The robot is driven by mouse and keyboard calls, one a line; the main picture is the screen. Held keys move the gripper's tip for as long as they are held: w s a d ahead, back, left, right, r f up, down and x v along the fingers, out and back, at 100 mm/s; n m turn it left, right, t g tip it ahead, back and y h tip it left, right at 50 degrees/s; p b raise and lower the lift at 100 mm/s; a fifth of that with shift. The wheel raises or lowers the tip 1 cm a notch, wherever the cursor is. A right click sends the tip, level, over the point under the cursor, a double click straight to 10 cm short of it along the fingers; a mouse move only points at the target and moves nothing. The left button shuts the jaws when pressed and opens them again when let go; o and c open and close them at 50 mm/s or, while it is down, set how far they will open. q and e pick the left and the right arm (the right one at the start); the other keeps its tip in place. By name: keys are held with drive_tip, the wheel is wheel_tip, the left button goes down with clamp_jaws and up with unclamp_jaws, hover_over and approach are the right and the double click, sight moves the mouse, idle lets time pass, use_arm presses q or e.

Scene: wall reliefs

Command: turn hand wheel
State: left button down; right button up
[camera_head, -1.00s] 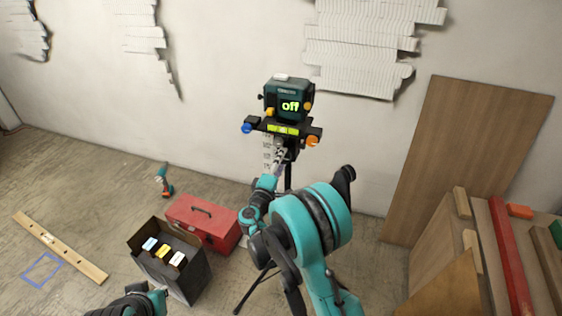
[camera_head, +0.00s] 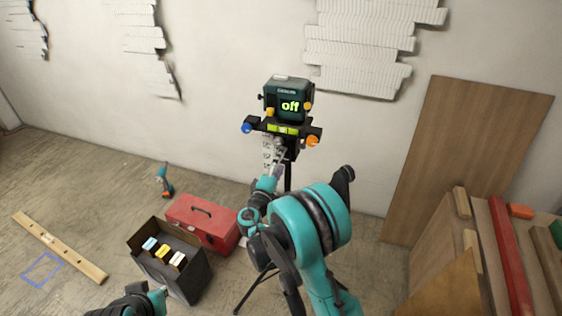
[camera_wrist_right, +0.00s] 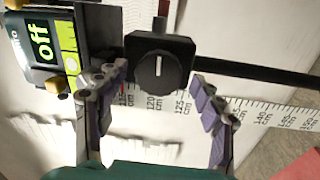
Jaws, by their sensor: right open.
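The hand wheel shows in the right wrist view as a black knob (camera_wrist_right: 160,66) with a white line on its face. In the head view it is hidden or too small to make out, on the tripod-mounted teal device (camera_head: 287,98) whose green display reads "off". My right gripper (camera_head: 276,151) reaches up just below the device. In the right wrist view its fingers (camera_wrist_right: 157,84) are open, one on each side of the knob, with gaps visible between them and it. My left gripper (camera_head: 148,300) is at the bottom left edge of the head view, its fingers unclear.
A scale strip (camera_wrist_right: 265,114) runs behind the knob. Blue (camera_head: 247,128) and orange (camera_head: 312,141) knobs flank the device. On the floor are a red toolbox (camera_head: 203,222), a dark open box (camera_head: 178,272) and a drill (camera_head: 164,180). Wooden boards (camera_head: 465,150) lean at right.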

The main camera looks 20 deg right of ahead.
drive_tip(key=r+v, duration=0.1)
drive_tip(key=v, duration=1)
drive_tip(key=shift+s+f, duration=0.2)
drive_tip(key=shift+f, duration=0.3)
drive_tip(key=shift+a, duration=0.15)
drive_tip(key=s+d+r+m+g+y, duration=0.1)
drive_tip(key=s+d+m+g+y, duration=0.2)
drive_tip(key=s+d+m+g, duration=0.4)
drive_tip(key=s+a+f+m+g+y, duration=0.1)
drive_tip(key=s+y, duration=0.6)
drive_tip(key=s, duration=1.2)
drive_tip(key=shift+a+m+y, duration=0.4)
drive_tip(key=shift+a+m, duration=0.25)
drive_tip(key=shift+m, duration=0.25)
drive_tip(key=shift+f+g, duration=0.2)
drive_tip(key=shift+g, duration=0.1)
